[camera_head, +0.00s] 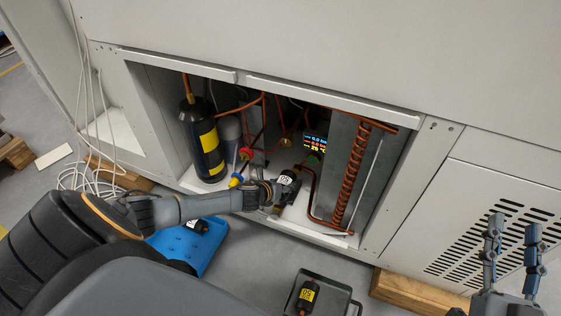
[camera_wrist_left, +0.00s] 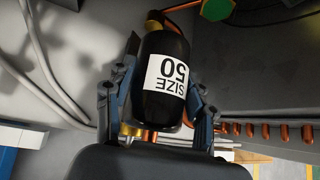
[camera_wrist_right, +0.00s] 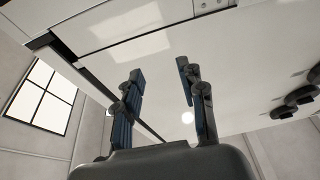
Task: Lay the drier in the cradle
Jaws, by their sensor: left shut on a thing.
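The drier (camera_wrist_left: 165,82) is a black cylinder with a white label reading SIZE 50. My left gripper (camera_wrist_left: 163,68) is shut on it, one finger on each side. In the head view the drier (camera_head: 287,178) is low in the open cabinet, near copper pipes. The left gripper (camera_head: 276,190) partly covers it there. I cannot make out the cradle; the gripper and drier may hide it. My right gripper (camera_head: 512,224) is open and empty at the lower right, in front of the vented panel. Its two spread fingers show in the right wrist view (camera_wrist_right: 160,80).
A blue tray (camera_head: 212,252) with a black cylinder and a dark tray (camera_head: 347,301) with a yellow-labelled one are on the floor. White cables (camera_head: 95,165) hang left.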

